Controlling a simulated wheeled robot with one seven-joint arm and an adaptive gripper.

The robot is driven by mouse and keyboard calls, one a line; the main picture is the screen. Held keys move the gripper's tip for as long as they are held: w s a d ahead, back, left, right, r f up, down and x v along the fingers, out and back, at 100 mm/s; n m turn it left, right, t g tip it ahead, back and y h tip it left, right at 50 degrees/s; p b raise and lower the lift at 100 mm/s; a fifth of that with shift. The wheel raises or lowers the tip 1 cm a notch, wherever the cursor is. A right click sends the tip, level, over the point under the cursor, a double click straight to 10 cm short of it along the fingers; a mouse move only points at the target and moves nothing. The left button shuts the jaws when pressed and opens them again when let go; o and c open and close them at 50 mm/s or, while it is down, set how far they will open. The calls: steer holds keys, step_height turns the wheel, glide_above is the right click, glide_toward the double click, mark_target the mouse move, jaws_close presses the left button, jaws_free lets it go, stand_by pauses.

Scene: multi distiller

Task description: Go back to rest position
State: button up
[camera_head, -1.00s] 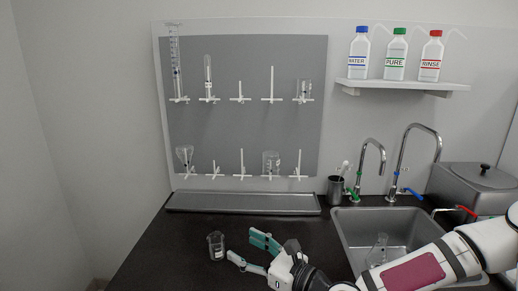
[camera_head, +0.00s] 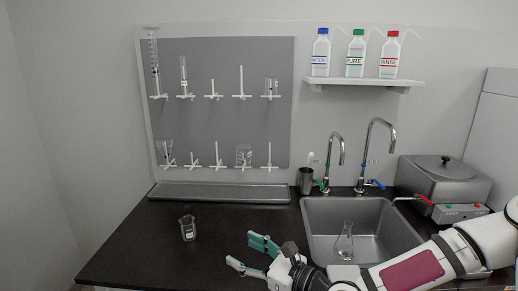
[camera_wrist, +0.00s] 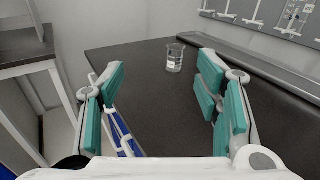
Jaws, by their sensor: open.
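My gripper (camera_head: 250,255) is open and empty, with teal finger pads, low over the front part of the dark counter in the head view. In the wrist view its two fingers (camera_wrist: 160,100) stand wide apart with nothing between them. A small glass beaker (camera_head: 188,228) stands upright on the counter, left of my gripper and apart from it. It also shows in the wrist view as a beaker (camera_wrist: 174,57) beyond the fingers.
A sink (camera_head: 372,237) with a flask (camera_head: 345,242) in it lies to the right, under my arm. A drying rack (camera_head: 217,103) with glassware hangs on the wall above a tray (camera_head: 220,192). A steel box (camera_head: 443,182) stands back right. The left counter is mostly clear.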

steer(key=s+d+f+n+g+h, duration=0.4)
steer(key=s+f+n+g+h, duration=0.15)
steer(key=f+n, duration=0.35)
steer(key=s+d+r+n+h, duration=0.2)
steer(key=d+n+h, duration=0.4)
steer(key=d, duration=0.5)
steer(key=s+d+r+n+g+h, duration=0.1)
steer(key=s+d+r+n+h, duration=0.2)
steer(key=r, duration=0.4)
steer(key=s+d+r+n+h, duration=0.1)
steer(key=s+d+r+n, duration=0.1)
steer(key=s+d+r, duration=0.4)
steer(key=s+a+r+n+y+p, duration=0.1)
steer(key=s+r+n, duration=0.3)
steer(key=s+r, duration=0.6)
steer(key=shift+s+a+n, duration=0.15)
steer(key=shift+a+n, duration=0.15)
steer(key=shift+a, duration=0.1)
